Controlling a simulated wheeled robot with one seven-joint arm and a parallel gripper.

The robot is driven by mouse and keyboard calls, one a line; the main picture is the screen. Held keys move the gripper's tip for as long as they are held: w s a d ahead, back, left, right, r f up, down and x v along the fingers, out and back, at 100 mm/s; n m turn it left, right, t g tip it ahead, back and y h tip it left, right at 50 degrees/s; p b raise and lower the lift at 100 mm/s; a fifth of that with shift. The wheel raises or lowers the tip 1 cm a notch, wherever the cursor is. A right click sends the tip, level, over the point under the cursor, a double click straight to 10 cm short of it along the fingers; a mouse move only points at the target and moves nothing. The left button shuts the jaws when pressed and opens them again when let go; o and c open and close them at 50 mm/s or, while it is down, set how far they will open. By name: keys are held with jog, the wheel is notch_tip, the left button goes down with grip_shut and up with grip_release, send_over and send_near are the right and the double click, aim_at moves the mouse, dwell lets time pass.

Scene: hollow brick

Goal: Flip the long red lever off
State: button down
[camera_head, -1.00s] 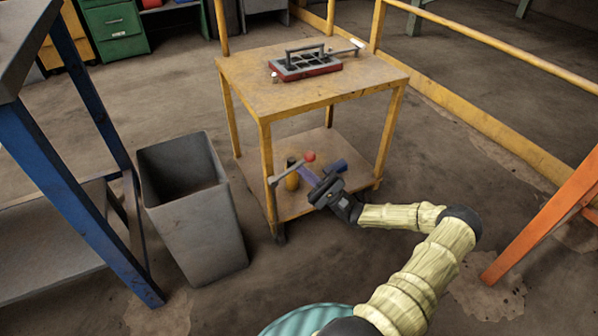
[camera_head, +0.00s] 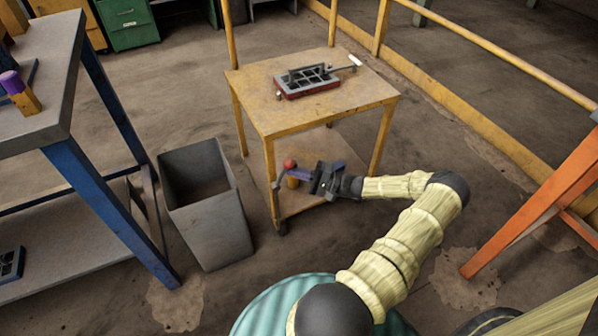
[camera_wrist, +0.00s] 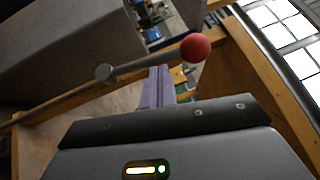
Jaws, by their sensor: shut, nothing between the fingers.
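The lever is a grey bar (camera_head: 279,178) with a red ball knob (camera_head: 289,164), at the front left leg of the yellow cart. In the wrist view its red knob (camera_wrist: 196,47) is at upper right, and the bar (camera_wrist: 145,64) runs left to a round grey hub (camera_wrist: 104,73). My gripper (camera_head: 295,174) is shut and empty, with its purple fingers just right of the bar and below the knob. In the wrist view the fingertips (camera_wrist: 158,71) overlap the bar's lower edge; I cannot tell whether they touch it.
The cart's top (camera_head: 272,109) carries a red and grey hollow-brick mould (camera_head: 308,81). A grey bin (camera_head: 213,220) and a blue-legged table (camera_head: 113,215) stand left. An orange frame (camera_head: 530,200) stands right.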

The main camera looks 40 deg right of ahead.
aim_at(285, 171)
jog(key=a+r+n+g+h+p, duration=0.1)
jog(key=p, duration=0.3)
jog(key=a+r+n+g+h+p, duration=0.1)
jog(key=a+p, duration=0.1)
jog(key=p, duration=0.2)
jog(key=shift+w+a+r+n+g+h, duration=0.2)
jog(key=shift+w+n+g+h, duration=0.1)
jog(key=shift+w+g, duration=0.1)
jog(key=shift+a+f+p, duration=0.1)
jog(key=shift+a+p, duration=0.4)
jog(key=shift+p, duration=0.25)
jog(key=shift+a, duration=0.15)
jog(key=shift+w+d, duration=0.1)
jog(key=shift+d, duration=0.5)
jog(key=w+d+r+v, duration=0.1)
jog(key=v, duration=1.1)
jog(key=shift+d+p, duration=0.25)
jog(key=shift+p, duration=0.05)
jog(key=shift+w+r, duration=0.1)
jog(key=shift+w, duration=0.05)
